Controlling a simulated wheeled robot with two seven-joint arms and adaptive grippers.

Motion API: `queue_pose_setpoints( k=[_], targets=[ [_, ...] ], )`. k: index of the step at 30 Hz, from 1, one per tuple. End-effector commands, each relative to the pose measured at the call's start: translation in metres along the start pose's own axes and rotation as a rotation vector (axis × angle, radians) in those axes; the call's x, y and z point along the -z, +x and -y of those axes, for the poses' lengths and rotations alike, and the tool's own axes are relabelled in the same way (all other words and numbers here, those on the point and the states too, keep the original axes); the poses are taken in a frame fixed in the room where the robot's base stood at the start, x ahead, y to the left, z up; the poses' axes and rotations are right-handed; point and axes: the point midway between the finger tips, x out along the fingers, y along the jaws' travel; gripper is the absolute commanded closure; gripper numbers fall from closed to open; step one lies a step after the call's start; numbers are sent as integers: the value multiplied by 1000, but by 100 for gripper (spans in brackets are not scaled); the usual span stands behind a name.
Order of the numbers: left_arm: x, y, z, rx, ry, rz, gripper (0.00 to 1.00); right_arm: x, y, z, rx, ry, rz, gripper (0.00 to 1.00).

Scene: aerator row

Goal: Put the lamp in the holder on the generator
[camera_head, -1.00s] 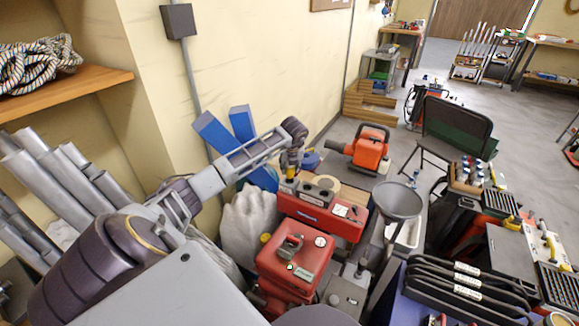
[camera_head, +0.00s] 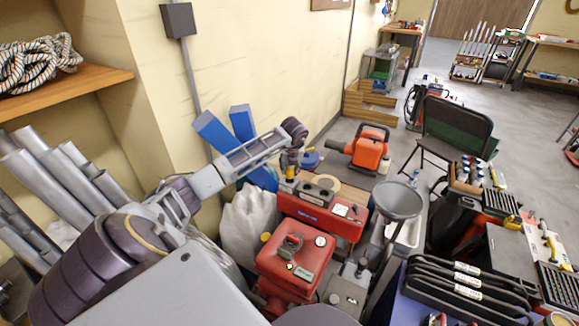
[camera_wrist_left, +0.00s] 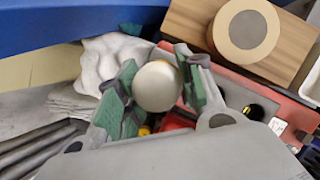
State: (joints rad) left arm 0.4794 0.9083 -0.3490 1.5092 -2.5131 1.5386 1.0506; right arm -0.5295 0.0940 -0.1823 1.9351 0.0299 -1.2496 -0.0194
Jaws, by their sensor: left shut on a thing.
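My left gripper (camera_head: 291,170) reaches in from the left and hangs over the back left end of a red box-shaped unit (camera_head: 308,211), which seems to be the generator. In the left wrist view, the gripper's green-padded fingers (camera_wrist_left: 160,90) are shut on the lamp (camera_wrist_left: 157,86), a round white bulb. In the head view the lamp is mostly hidden by the fingers, with a bit of yellow showing there. The red unit's top (camera_wrist_left: 285,100) also shows at the right in the wrist view. I cannot clearly make out the holder. My right gripper is out of view.
A second red unit (camera_head: 300,262) stands in front. A grey funnel (camera_head: 397,200) rises to the right. A crumpled white sack (camera_head: 247,225) and blue beams (camera_head: 220,135) lie on the wall side. A wooden block with a round disc (camera_wrist_left: 246,30) lies behind the red unit.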

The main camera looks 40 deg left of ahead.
Motion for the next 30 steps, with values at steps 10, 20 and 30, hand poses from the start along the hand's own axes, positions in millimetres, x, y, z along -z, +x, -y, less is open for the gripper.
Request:
queue_pose_setpoints(
  k=[10, 20, 30],
  targets=[
    [2, 5, 0, 0, 0, 0, 87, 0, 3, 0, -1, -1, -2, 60],
    [4, 10, 0, -1, 0, 0, 87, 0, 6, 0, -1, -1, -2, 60],
    [6, 15, 0, -1, 0, 0, 87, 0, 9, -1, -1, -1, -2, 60]
  ],
)
